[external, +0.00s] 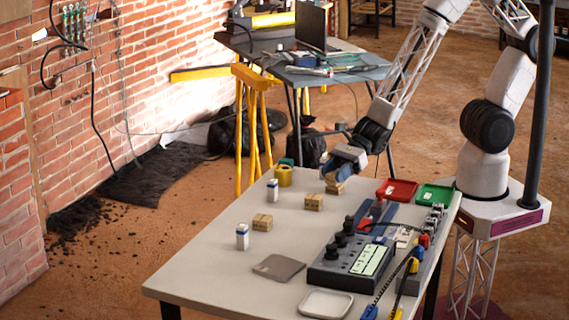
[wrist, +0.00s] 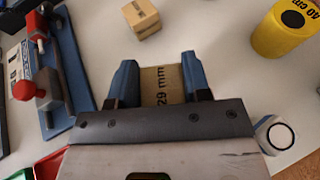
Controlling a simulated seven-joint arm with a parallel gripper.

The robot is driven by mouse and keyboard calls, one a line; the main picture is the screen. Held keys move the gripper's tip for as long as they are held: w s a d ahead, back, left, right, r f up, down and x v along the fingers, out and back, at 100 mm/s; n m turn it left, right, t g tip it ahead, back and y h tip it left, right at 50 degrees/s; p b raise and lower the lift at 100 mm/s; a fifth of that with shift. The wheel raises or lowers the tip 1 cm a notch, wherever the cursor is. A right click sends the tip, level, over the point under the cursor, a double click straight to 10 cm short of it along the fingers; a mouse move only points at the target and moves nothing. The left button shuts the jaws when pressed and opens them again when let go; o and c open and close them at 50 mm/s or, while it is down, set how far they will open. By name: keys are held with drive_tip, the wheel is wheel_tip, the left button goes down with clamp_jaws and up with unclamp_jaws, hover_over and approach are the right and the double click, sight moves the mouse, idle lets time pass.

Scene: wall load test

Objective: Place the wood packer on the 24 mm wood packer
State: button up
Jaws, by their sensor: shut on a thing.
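My gripper (external: 336,178) is shut on a wood packer (external: 335,187) over the back of the table. In the wrist view my gripper (wrist: 160,82) has its blue fingers on either side of this packer (wrist: 161,86), whose face reads "29 mm". Whether it touches the table is unclear. A second wood packer (external: 314,202) sits just in front of it, apart; a packer also shows at the top of the wrist view (wrist: 141,17). A third wood packer (external: 262,222) lies farther left. The labels on these two are too small to read, so I cannot tell which is 24 mm.
A yellow cylinder (external: 284,176) and white bottles (external: 242,236) stand to the left. Red (external: 397,191) and green (external: 435,195) trays, a blue clamp-like fixture (wrist: 62,65) and a dark control box (external: 350,262) occupy the right. A grey plate (external: 278,267) lies in front. Table is clear around the packers.

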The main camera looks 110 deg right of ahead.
drive_tip(key=shift+f, duration=0.15)
drive_tip(key=o, duration=0.9)
drive_tip(key=shift+s+d+r, duration=0.2)
drive_tip(key=shift+s+r, duration=0.15)
drive_tip(key=shift+s, duration=0.1)
drive_tip(key=v, duration=1)
drive_tip(key=shift+s+d+r, duration=0.1)
drive_tip(key=shift+s+d, duration=0.1)
drive_tip(key=shift+s, duration=0.2)
